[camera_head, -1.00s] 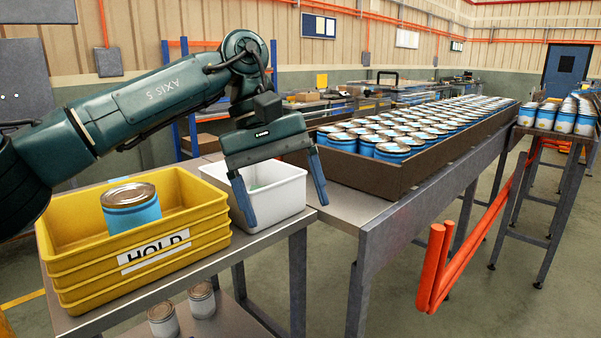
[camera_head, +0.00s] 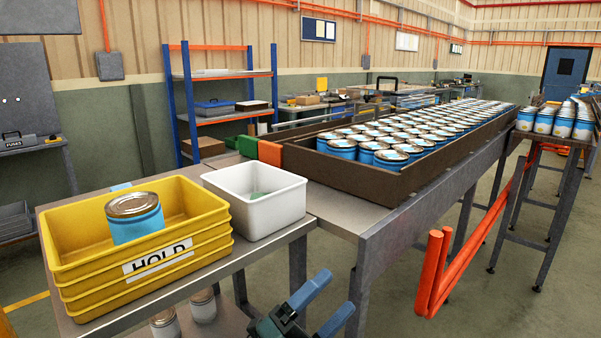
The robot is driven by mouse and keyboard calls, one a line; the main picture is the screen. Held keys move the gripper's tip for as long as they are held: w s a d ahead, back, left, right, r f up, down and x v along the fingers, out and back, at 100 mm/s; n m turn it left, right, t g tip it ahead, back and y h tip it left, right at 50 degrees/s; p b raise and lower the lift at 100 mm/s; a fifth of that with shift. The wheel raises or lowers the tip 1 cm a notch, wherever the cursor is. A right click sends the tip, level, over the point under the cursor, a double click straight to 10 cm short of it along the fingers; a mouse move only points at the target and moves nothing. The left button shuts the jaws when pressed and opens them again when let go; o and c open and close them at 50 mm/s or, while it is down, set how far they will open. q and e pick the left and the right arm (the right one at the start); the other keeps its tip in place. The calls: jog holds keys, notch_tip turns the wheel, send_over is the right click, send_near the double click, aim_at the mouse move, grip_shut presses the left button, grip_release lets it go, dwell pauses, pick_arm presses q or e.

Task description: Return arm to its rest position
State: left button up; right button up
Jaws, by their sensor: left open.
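My left gripper (camera_head: 318,302) is low at the bottom edge of the head view, in front of the metal table. Its two blue fingers are apart and nothing is between them. Most of the left arm is out of the picture. A blue and white can (camera_head: 134,217) with a metal lid stands upright in the yellow HOLD bin (camera_head: 217,241), well away from the gripper. My right gripper is not in view.
A white bin (camera_head: 262,216) stands beside the yellow bin on the table. A brown-walled conveyor (camera_head: 375,185) full of cans runs to the back right. Orange rails (camera_head: 437,275) stand right of the gripper. Cans (camera_head: 203,306) sit on the lower shelf.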

pick_arm(q)
jog(key=s+a+f+n+t+y, duration=0.1)
jog(key=a+f+n+t+y, duration=0.4)
jog(key=f+n+y, duration=0.55)
jog(key=s+a+f+n+g+y, duration=0.6)
jog(key=s+a+f+n+g, duration=0.1)
jog(key=s+a+f+n, duration=0.6)
notch_tip(320, 180, down, 4)
jog(key=s+n+p, duration=0.1)
jog(key=s+n, duration=0.1)
jog(key=shift+s+a+f+g, duration=0.2)
jog(key=shift+s+a+g, duration=0.1)
jog(key=shift+a+g, duration=0.1)
jog(key=shift+d, duration=0.1)
jog(key=shift+c, duration=0.2)
